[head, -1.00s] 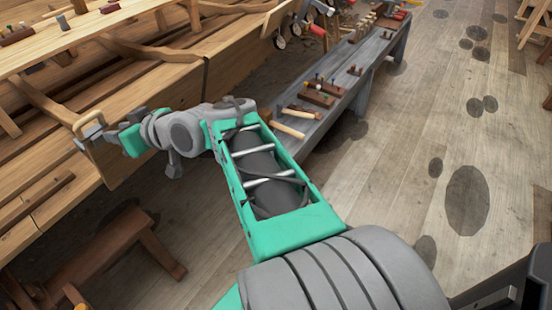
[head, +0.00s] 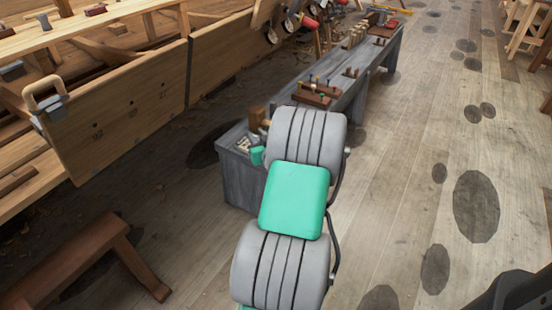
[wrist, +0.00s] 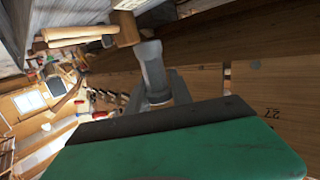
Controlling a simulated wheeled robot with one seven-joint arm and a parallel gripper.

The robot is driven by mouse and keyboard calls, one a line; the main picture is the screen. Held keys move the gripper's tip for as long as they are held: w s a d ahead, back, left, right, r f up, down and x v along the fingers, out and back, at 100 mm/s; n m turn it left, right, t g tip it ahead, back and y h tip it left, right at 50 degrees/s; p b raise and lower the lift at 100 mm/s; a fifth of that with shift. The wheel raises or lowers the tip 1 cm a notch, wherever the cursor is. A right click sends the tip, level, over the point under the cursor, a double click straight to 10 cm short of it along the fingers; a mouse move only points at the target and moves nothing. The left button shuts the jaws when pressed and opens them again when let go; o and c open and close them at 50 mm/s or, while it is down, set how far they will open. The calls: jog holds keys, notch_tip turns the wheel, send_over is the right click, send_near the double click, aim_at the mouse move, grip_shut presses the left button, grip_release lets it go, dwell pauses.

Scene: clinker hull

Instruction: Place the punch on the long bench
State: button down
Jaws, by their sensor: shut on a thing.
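The long bench (head: 240,180) is the low grey one running from the middle to the upper right in the head view. My arm covers part of its near end. My gripper (wrist: 158,100) shows in the wrist view, its green finger with a dark pad filling the bottom. It is shut on a grey, round-ended metal piece, which I take to be the punch (wrist: 152,66). It sticks out beyond the pad. In the head view the gripper is mostly hidden behind my arm, over or beside the bench's near end; contact with the bench cannot be told.
A mallet with a brown head (wrist: 125,28) and pale handle lies near the gripper in the wrist view. A brown tool rack (head: 315,95) stands farther along the bench. The plank hull (head: 120,120) is left, a brown stool (head: 75,255) lower left. Open floor lies right.

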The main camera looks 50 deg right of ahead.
jog(key=w+d+f+b, duration=0.1)
jog(key=d+f, duration=0.2)
jog(key=d, duration=0.1)
jog(key=d+f+b, duration=0.1)
jog(key=d+f, duration=0.2)
jog(key=d, duration=0.1)
jog(key=w+d+f+b, duration=0.1)
jog(key=d+f+b, duration=0.1)
jog(key=d+f, duration=0.1)
jog(key=shift+w+d, duration=0.35)
jog(key=shift+d, duration=0.25)
jog(key=shift+d+f+b, duration=0.15)
jog(key=shift+f+b, duration=0.25)
jog(key=shift+f, duration=0.5)
jog(key=shift+d+f+b, duration=0.1)
jog(key=shift+f+b, duration=0.3)
jog(key=shift+f, duration=0.45)
jog(key=shift+f, duration=0.15)
jog(key=c, duration=1.1)
grip_release()
jog(key=shift+c, duration=0.2)
